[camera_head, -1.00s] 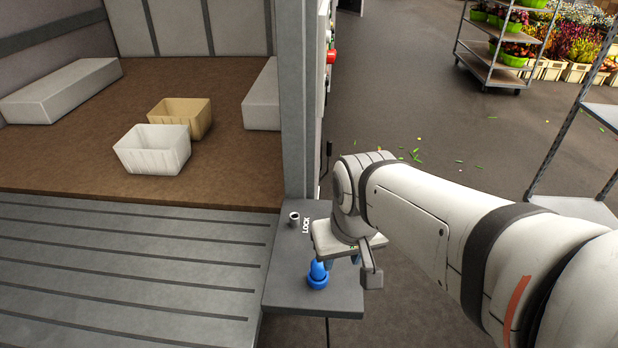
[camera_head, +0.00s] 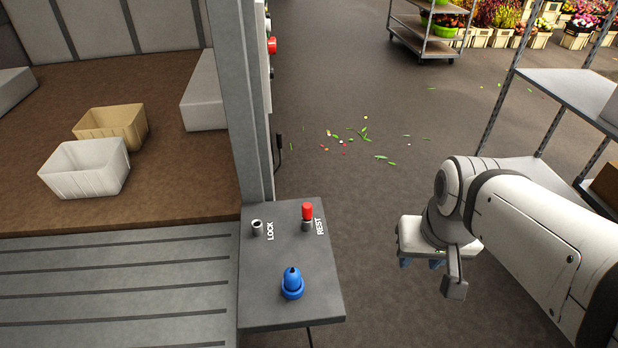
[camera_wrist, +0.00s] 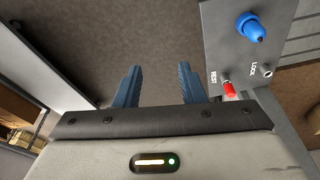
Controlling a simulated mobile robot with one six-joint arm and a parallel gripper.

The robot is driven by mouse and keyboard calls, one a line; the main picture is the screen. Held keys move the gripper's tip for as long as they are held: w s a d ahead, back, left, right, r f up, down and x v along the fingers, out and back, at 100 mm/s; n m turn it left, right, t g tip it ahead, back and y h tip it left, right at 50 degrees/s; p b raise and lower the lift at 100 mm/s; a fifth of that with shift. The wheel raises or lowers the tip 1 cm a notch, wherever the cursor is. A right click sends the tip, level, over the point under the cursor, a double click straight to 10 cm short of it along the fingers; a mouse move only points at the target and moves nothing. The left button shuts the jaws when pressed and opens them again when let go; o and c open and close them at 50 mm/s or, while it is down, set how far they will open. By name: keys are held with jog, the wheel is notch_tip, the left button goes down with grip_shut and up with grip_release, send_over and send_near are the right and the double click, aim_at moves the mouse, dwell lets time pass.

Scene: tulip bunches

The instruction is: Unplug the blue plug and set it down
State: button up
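The blue plug (camera_head: 292,283) stands upright on the near part of a grey panel (camera_head: 265,312), with a wider blue collar at its foot. In the wrist view the plug (camera_wrist: 250,27) is at the upper right, beyond the right finger. My gripper (camera_head: 422,263) hangs to the right of the panel, over the dark floor and clear of the plug. The wrist view shows its two blue fingers (camera_wrist: 160,88) apart with nothing between them. Whether the plug is seated in a socket cannot be told.
On the panel, a red-capped piece (camera_head: 307,212) stands beside "REST", and an empty metal fitting (camera_head: 257,228) stands beside "LOCK". A grey post (camera_head: 246,110) rises behind the panel. A shelf rack (camera_head: 560,88) stands at the right. Floor between panel and gripper is free.

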jog(key=shift+o, duration=0.2)
jog(key=shift+w+d, duration=0.15)
jog(key=shift+o, duration=0.8)
jog(key=shift+w, duration=0.1)
jog(key=o, duration=0.3)
jog(key=shift+g, duration=0.7)
jog(key=w+a+f, duration=0.1)
jog(key=w+a, duration=0.1)
jog(key=a, duration=0.1)
jog(key=w+a+f+p, duration=0.1)
jog(key=w+a+f, duration=0.1)
jog(key=a, duration=0.2)
jog(key=w+a+f+p, duration=0.1)
jog(key=w+a, duration=0.2)
jog(key=shift+a+f, duration=0.25)
jog(key=shift+f, duration=0.05)
jog(key=shift+o, duration=0.2)
jog(key=g+p, duration=0.1)
jog(key=p, duration=0.1)
send_over(292, 271)
notch_tip(292, 271, down, 10)
jog(key=shift+d+r, duration=0.1)
jog(key=shift+r, duration=0.15)
jog(key=shift+f, duration=0.3)
notch_tip(292, 271, down, 8)
jog(key=shift+r, duration=0.25)
jog(key=c, duration=1.2)
